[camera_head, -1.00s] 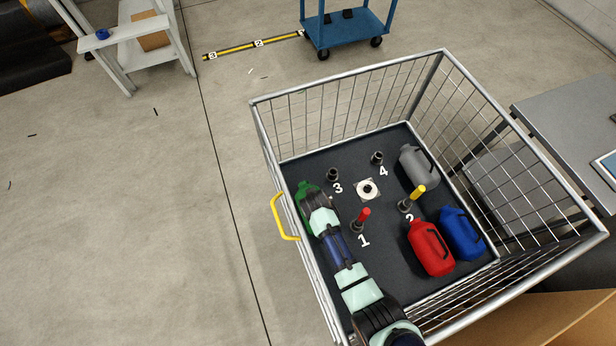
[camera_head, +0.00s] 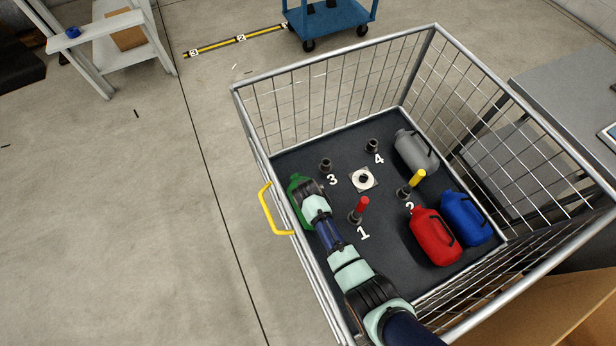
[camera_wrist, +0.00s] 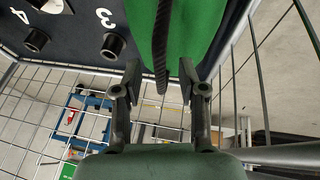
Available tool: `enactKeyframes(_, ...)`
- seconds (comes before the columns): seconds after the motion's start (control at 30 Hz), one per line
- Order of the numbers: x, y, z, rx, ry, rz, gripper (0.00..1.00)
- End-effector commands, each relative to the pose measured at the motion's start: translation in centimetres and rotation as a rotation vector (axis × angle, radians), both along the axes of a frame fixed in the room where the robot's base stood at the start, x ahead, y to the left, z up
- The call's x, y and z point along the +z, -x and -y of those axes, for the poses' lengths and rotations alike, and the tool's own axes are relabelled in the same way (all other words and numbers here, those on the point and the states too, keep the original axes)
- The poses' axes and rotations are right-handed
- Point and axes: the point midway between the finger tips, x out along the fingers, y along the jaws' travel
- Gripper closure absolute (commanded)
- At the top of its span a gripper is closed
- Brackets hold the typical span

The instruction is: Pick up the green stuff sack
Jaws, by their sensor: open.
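The green stuff sack (camera_head: 297,188) lies at the left side of the wire cage, mostly hidden behind my arm in the head view. In the wrist view the green sack (camera_wrist: 202,25) fills the top middle, with a dark strap or handle (camera_wrist: 161,40) running down it. My gripper (camera_wrist: 160,82) is open, with its two fingers apart on either side of the strap's lower end. I cannot tell whether the fingers touch the sack. In the head view the gripper is hidden by my arm.
A wire cage (camera_head: 330,62) surrounds the dark floor panel. Red (camera_head: 436,238), blue (camera_head: 466,219) and grey (camera_head: 415,151) jug-like containers lie at its right. Numbered posts stand mid-floor, one with a red top (camera_head: 362,207), one yellow (camera_head: 418,178). Cage wires run close to my gripper.

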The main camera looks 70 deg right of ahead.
Motion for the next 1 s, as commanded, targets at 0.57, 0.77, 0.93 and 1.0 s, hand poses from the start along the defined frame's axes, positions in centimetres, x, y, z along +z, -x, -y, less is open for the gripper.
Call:
enactKeyframes(0.57,-0.07,-0.04,0.1,0.001,0.001,0.0,1.0)
enactKeyframes(0.77,-0.07,-0.04,0.09,0.001,0.0,0.0,1.0)
enactKeyframes(0.93,0.11,-0.15,0.22,0.001,0.004,0.003,1.0)
enactKeyframes(1.0,0.11,-0.14,0.21,0.001,0.004,0.003,1.0)
